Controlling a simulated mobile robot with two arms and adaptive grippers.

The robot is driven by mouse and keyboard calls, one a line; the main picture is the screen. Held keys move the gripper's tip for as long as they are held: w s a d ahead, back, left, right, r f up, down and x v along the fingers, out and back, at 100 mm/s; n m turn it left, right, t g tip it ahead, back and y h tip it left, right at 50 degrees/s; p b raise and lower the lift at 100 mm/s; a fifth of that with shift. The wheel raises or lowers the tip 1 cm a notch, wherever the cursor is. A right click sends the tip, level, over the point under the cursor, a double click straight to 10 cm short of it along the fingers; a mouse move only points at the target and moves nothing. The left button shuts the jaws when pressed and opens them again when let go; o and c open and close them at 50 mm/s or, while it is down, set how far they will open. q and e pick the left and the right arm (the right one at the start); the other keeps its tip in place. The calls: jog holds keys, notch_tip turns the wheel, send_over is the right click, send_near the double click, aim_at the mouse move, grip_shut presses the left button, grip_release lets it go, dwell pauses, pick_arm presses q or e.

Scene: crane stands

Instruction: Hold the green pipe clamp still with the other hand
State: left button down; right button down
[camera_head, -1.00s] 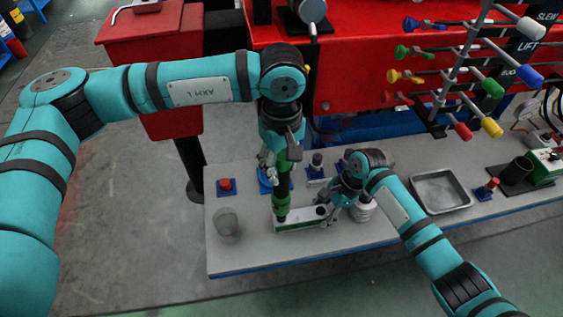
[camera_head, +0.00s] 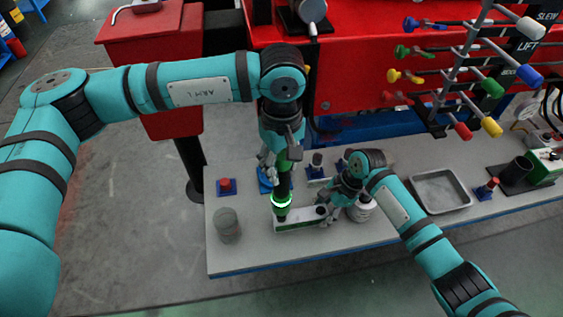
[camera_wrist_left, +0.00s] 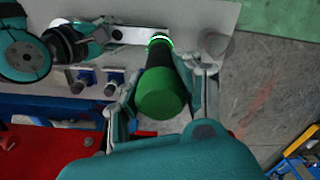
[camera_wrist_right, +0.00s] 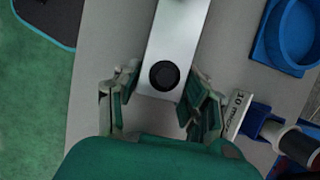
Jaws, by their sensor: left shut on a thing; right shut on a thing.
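The pipe clamp (camera_head: 300,222) is a pale flat bar with a green side, lying on the bench top. A dark round socket (camera_wrist_right: 164,75) shows at its near end in the right wrist view. My right gripper (camera_head: 333,204) is shut on that end, one finger on each side. My left gripper (camera_head: 272,165) is shut on an upright green and black cylindrical tool (camera_head: 283,186). The tool's lower end meets the clamp's other end, with a glowing green ring there. The tool's green top (camera_wrist_left: 160,94) is between the fingers in the left wrist view. The contact point itself is hidden.
A grey cup (camera_head: 227,226) stands left of the clamp, and a white bottle (camera_head: 361,209) close to my right gripper. A red-topped blue stand (camera_head: 226,187) and a metal tray (camera_head: 440,191) are on the bench. The bench's front left is clear.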

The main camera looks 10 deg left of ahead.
aim_at(282, 155)
pick_arm(q)
jog(key=shift+r, duration=0.2)
jog(key=shift+r, duration=2.45)
pick_arm(e)
jog(key=c, duration=0.7)
grip_release()
jog(key=v, duration=1.2)
jog(key=shift+w, duration=0.15)
jog(key=shift+f, duration=0.1)
